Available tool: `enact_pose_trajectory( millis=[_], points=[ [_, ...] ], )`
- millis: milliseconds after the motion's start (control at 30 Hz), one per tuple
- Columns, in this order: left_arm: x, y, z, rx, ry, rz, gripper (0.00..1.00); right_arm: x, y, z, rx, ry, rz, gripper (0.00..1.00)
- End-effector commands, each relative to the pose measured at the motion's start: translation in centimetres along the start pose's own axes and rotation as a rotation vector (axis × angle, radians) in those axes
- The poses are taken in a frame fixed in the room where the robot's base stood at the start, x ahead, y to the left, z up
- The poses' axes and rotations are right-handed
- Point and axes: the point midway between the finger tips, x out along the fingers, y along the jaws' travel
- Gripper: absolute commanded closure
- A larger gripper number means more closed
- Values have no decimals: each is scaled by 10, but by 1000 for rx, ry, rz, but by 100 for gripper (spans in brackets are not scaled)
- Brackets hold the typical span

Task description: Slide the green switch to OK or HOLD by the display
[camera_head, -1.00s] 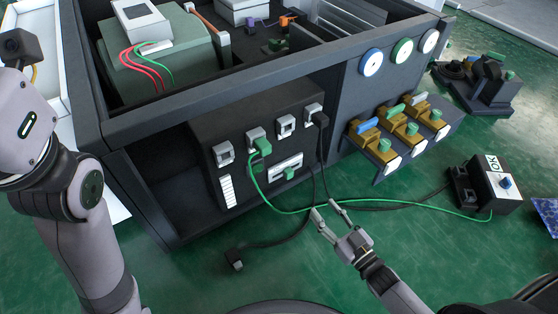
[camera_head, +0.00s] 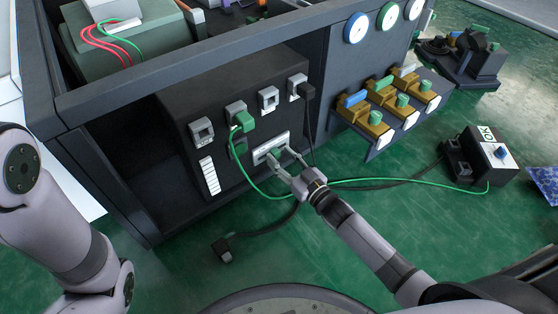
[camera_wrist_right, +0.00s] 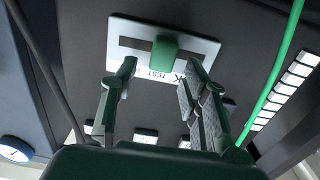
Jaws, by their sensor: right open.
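The green switch (camera_head: 273,158) stands out from a white slotted plate (camera_head: 264,150) low on the black panel. In the right wrist view the green switch (camera_wrist_right: 164,52) sits near the middle of its slot, with "TEST" printed under it. A partly covered letter K shows beside that. My right gripper (camera_head: 285,163) is open at the plate; its fingers (camera_wrist_right: 161,70) stand apart to either side of the switch, and I cannot tell whether they touch it. A box with an "OK" display (camera_head: 487,134) and a blue knob stands at the right. My left gripper is out of view.
A green plug (camera_head: 243,121) with a green cable (camera_wrist_right: 272,85) sits in a socket above the switch. Black cables run beside the gripper, and a loose black connector (camera_head: 223,250) lies on the green floor. Brown switch units (camera_head: 382,97) stand at the right.

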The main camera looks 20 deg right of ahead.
Motion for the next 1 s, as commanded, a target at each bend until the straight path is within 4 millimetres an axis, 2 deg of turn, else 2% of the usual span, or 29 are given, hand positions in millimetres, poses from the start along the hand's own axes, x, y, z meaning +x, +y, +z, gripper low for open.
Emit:
enact_pose_trajectory(
  millis=[33,200,467,1000],
  points=[
    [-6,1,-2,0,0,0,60,7,0,3,0,1,-1,58],
    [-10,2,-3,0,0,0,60,17,0,1,1,0,0,58],
    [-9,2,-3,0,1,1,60,18,0,0,1,-1,0,58],
    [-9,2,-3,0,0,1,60,18,0,0,1,-1,0,93]
  ],
)
